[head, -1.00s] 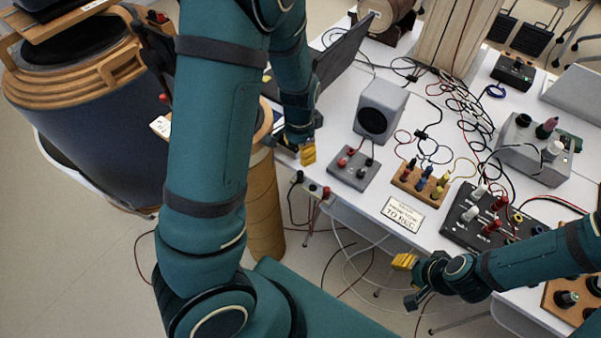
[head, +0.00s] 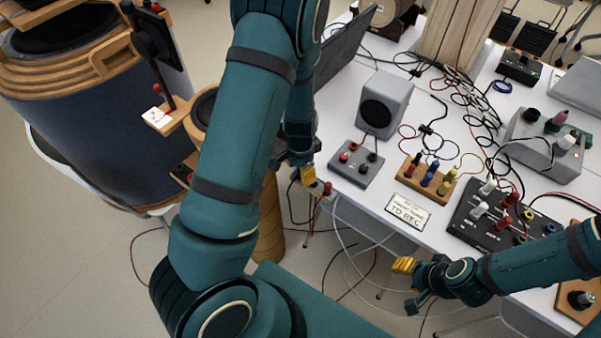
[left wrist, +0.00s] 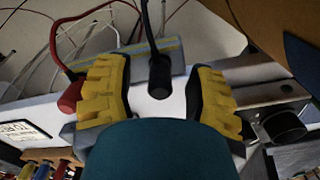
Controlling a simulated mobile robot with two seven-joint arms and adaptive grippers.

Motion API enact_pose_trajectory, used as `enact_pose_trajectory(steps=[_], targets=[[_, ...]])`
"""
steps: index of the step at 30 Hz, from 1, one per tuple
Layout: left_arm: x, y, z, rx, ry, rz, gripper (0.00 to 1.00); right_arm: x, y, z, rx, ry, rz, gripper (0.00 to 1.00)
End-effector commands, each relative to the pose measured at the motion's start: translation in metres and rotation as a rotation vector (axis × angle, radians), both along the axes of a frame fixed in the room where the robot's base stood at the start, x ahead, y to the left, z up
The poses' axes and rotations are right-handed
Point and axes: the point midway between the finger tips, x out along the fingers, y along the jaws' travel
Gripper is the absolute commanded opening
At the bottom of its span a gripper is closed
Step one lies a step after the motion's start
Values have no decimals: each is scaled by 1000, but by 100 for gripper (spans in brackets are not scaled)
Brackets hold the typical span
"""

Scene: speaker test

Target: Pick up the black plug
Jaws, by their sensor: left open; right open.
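The black plug (left wrist: 159,77) stands between the two yellow fingers of my left gripper (left wrist: 160,92) in the left wrist view, with its black cable running up. Gaps show on both sides of it, so the gripper is open around it and not closed on it. A red plug (left wrist: 71,96) on a red cable is just outside the left finger; it also shows in the head view (head: 327,188). In the head view my left gripper (head: 307,175) is at the table's left edge and hides the black plug. My right gripper (head: 407,284) is open and empty before the table's front edge.
On the white table (head: 350,205) are a grey speaker (head: 384,103), a grey terminal box (head: 356,164), a wooden block with coloured plugs (head: 427,180), a sign (head: 410,211) and a black panel (head: 490,222). Loose cables lie behind. A large drum-like speaker (head: 85,120) stands at left.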

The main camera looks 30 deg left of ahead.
Motion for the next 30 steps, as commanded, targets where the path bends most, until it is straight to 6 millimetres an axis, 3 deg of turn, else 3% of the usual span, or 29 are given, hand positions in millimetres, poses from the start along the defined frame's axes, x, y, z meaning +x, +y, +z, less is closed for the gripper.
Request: enact_pose_trajectory(steps=[8,9,13,14,25,30], targets=[[1,0,-7,1,-3,-1,54,1,0,-2,0,-2,-1,47],[1,0,-7,1,-3,-1,50,1,0,-2,0,-2,-1,47],[0,0,-7,0,-1,-1,4,1,0,-2,0,-2,-1,47],[0,0,-7,0,-1,-1,0,1,0,-2,0,-2,-1,47],[0,0,-6,0,-1,0,0,1,0,-2,0,-1,0,47],[1,0,12,0,-4,-1,0,0,0,5,0,1,0,47]])
